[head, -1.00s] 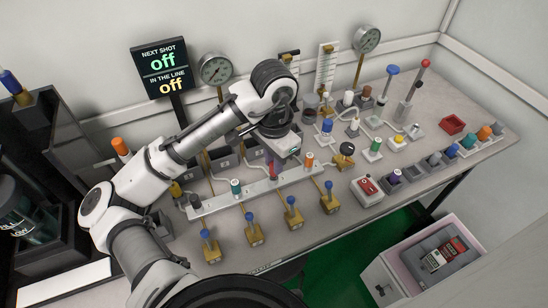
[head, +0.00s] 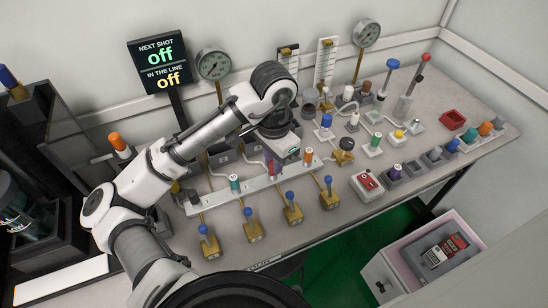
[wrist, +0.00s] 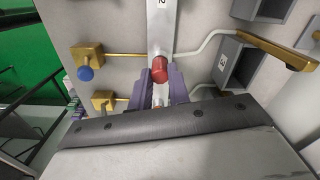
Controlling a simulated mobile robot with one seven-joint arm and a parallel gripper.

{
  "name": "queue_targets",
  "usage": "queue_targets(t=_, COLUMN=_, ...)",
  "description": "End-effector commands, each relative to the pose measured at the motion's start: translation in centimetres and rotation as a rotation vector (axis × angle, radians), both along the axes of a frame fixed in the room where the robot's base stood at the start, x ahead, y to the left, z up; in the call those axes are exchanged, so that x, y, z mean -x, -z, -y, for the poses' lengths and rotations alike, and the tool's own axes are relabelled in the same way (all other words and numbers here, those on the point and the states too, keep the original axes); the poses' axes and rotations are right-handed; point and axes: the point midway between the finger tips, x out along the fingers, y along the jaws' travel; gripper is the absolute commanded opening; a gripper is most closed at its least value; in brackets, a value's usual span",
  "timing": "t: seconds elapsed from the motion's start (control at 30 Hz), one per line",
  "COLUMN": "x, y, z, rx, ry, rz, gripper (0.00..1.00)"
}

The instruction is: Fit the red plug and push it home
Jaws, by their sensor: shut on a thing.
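The red plug (wrist: 160,68) stands on the line of the white bar (wrist: 160,25) in the wrist view, between the tips of my purple fingers. My gripper (wrist: 161,88) is shut on it. A second small red patch shows lower between the fingers. In the head view a narrow red part of the plug (head: 272,168) shows beside my gripper (head: 285,160), low over the middle of the white bar (head: 215,199). The plug's lower end is hidden, so I cannot tell how deep it sits.
A teal plug (head: 235,182) and an orange plug (head: 308,155) stand on the bar either side of my gripper. Several blue-knobbed brass valves (head: 291,208) line the front. Grey boxes (wrist: 243,66) lie close by. A sign (head: 160,67) reads "off" twice.

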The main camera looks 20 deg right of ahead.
Motion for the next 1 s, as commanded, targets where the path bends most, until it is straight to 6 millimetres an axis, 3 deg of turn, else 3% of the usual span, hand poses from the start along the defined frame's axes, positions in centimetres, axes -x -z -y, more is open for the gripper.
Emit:
queue_targets(t=0.07, x=0.1, y=0.3, z=0.1, rx=0.005, ry=0.000, rz=-0.007, gripper=0.00)
queue_targets(t=0.1, x=0.1, y=0.3, z=0.1, rx=0.005, ry=0.000, rz=-0.007, gripper=0.22)
queue_targets(t=0.27, x=0.1, y=0.3, z=0.0, rx=0.005, ry=-0.001, rz=-0.007, gripper=0.43)
queue_targets(t=0.77, x=0.1, y=0.1, z=0.0, rx=0.005, ry=-0.003, rz=-0.006, gripper=0.43)
queue_targets(t=1.0, x=0.0, y=-2.7, z=0.0, rx=0.003, ry=-0.002, rz=-0.001, gripper=0.43)
